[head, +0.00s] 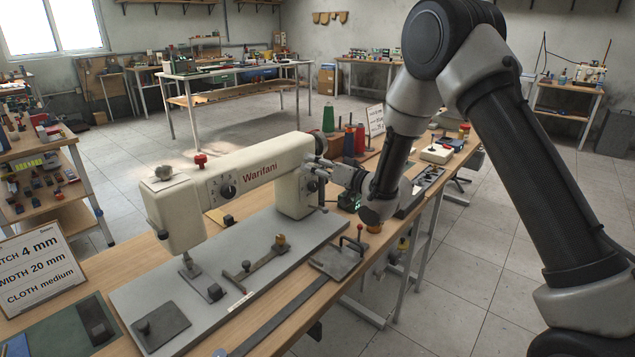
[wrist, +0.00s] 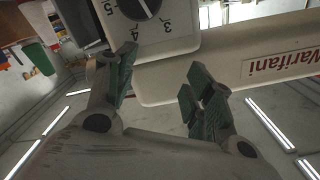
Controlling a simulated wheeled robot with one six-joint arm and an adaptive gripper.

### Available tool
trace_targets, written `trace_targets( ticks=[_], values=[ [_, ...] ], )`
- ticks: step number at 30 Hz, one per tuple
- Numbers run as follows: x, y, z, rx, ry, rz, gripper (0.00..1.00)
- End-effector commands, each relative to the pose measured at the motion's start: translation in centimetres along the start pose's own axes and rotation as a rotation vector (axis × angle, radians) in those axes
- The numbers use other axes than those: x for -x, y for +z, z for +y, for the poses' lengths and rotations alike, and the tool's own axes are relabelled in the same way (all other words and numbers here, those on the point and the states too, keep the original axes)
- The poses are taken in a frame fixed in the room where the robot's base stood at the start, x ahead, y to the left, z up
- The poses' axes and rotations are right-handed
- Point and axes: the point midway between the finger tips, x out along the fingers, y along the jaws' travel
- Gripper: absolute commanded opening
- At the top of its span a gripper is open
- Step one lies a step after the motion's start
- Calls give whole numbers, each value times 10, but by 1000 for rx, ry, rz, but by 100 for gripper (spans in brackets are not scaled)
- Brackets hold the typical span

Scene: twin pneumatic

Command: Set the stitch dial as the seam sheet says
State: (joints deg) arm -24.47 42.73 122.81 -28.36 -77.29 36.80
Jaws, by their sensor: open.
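The cream Warifani machine (head: 255,170) stands on its grey bed on the bench. Numbers 5, 4 and 3 show around a black dial (wrist: 138,6) at the top of the wrist view, cut off by the edge. Its white line points between 4 and 3. In the head view, a dial (head: 312,186) on the column is partly hidden by my gripper (head: 332,174). My gripper (wrist: 162,62) is open and empty, its green-padded fingers apart and below the dial in the wrist view. The seam sheet (head: 40,267) reads stitch 4 mm, width 20 mm, cloth medium.
Another black dial (head: 228,191) sits on the machine's arm, near a red knob (head: 200,160). Thread cones (head: 349,140) stand behind the column. A plate with a red-tipped lever (head: 342,258) lies on the bench's near side. Open floor lies right of the bench.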

Motion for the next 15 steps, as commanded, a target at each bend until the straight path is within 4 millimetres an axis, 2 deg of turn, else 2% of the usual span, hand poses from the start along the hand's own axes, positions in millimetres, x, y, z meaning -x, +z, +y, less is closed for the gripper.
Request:
trace_targets(
  ticks=[3,6,15],
  values=[
    [0,-16,-9,1,0,1,53],
    [0,-22,-12,-1,1,-1,53],
    [0,-24,-14,-1,2,-1,53]
  ],
)
